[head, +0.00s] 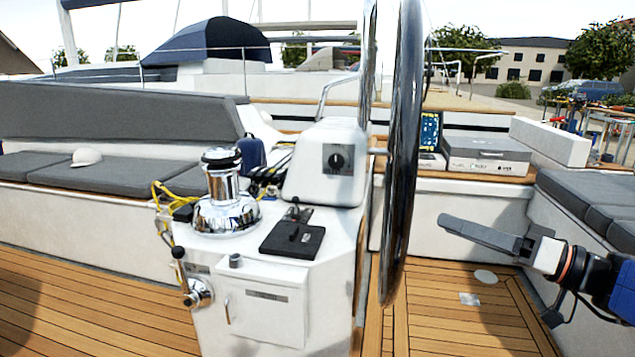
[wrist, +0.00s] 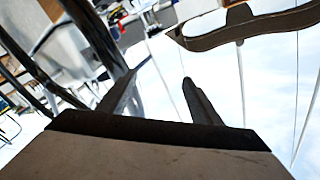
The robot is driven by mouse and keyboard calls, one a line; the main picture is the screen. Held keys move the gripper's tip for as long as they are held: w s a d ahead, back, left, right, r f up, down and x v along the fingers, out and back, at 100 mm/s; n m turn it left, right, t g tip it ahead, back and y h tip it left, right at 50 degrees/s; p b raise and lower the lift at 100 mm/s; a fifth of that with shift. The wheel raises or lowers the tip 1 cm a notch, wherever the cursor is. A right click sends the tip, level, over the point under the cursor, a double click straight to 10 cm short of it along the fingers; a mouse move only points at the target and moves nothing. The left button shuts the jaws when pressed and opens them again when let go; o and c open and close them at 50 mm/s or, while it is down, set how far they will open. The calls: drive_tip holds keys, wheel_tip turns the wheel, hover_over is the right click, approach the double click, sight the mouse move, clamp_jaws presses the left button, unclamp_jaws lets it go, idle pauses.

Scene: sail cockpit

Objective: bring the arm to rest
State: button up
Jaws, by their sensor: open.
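My gripper (head: 482,232) reaches in from the right edge of the head view, over the teak cockpit floor and right of the steering wheel (head: 400,150). It points left towards the wheel and stands apart from it in the picture. In the wrist view my gripper (wrist: 158,88) shows two dark fingers spread apart with nothing between them. Sky and blurred boat parts lie beyond the fingers.
A white pedestal (head: 270,310) with a chrome winch (head: 222,195) stands left of the wheel. Grey cushioned benches line the left and the right (head: 590,205). A grey case (head: 485,150) sits behind my gripper. The teak floor (head: 450,320) below is mostly clear.

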drive_tip(key=s+a+f+m+g+h, duration=0.1)
drive_tip(key=s+a+f+g+h, duration=0.2)
drive_tip(key=f, duration=0.4)
drive_tip(key=s+a+f+m+g+h, duration=0.1)
drive_tip(key=s+a+f+g+h, duration=0.1)
drive_tip(key=s+a+f+g, duration=0.35)
drive_tip(key=s+d+f+m+h, duration=0.1)
drive_tip(key=s+d+f+h, duration=0.1)
drive_tip(key=d+f+h, duration=0.2)
drive_tip(key=s+d+f+t+h, duration=0.1)
drive_tip(key=d+f+h, duration=0.3)
drive_tip(key=d, duration=0.4)
drive_tip(key=shift+s+d+m+h, duration=0.15)
drive_tip(key=shift+s+m+h, duration=0.25)
drive_tip(key=shift+h, duration=0.3)
drive_tip(key=shift+t, duration=0.25)
drive_tip(key=shift+c, duration=0.7)
